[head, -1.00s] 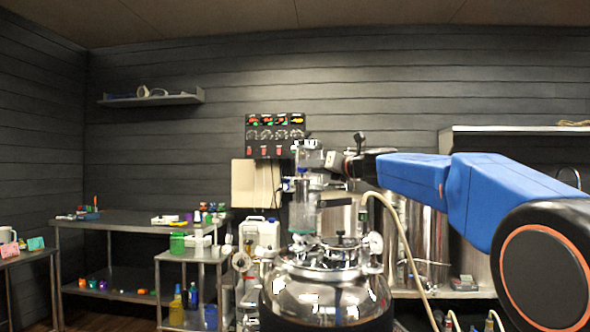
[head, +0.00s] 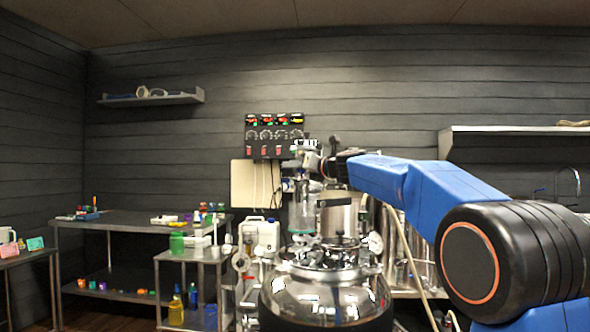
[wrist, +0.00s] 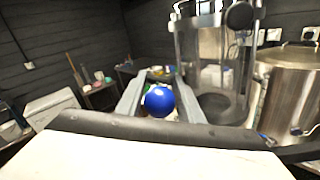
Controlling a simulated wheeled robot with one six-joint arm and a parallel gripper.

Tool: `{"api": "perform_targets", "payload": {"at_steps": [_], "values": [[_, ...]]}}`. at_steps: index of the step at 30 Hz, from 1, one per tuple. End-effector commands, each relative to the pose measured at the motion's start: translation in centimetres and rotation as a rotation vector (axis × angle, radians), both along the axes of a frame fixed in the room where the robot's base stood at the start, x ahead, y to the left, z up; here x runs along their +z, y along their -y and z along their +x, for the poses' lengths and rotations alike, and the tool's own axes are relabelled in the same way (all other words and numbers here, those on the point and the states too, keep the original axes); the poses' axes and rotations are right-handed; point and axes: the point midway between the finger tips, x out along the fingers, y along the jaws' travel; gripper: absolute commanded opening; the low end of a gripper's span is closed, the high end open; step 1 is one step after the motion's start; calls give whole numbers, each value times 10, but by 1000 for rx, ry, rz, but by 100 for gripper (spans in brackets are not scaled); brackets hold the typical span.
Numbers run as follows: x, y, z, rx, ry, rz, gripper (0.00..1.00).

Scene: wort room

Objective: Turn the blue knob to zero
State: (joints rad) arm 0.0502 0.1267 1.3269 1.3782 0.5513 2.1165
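The blue knob (wrist: 159,101) is round and shows whole in the wrist view, between the two fingers of my gripper (wrist: 162,84). The fingers stand apart, one on each side of the knob, close to it. I cannot tell whether they touch it. In the head view my gripper (head: 318,162) is at the upper part of the glassware above the shiny round vessel (head: 325,294). Its fingers are too small to make out there, and the knob cannot be made out. I see no scale or zero mark.
A glass cylinder (wrist: 213,62) stands just right of the fingers in the wrist view, with a steel pot (wrist: 288,88) beyond it. A control panel (head: 274,137) hangs on the back wall. A steel table (head: 125,222) with small items stands at the left.

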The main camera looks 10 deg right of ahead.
Motion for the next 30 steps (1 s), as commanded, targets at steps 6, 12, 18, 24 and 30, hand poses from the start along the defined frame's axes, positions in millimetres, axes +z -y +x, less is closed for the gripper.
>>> {"api": "perform_targets", "payload": {"at_steps": [6,12,18,24,30], "values": [[0,0,0,0,0,0,5],[0,0,0,21,-1,1,5],[0,-2,-1,106,-1,0,5],[-1,-6,-4,261,-1,0,5],[-1,-10,-9,450,0,0,5]]}}
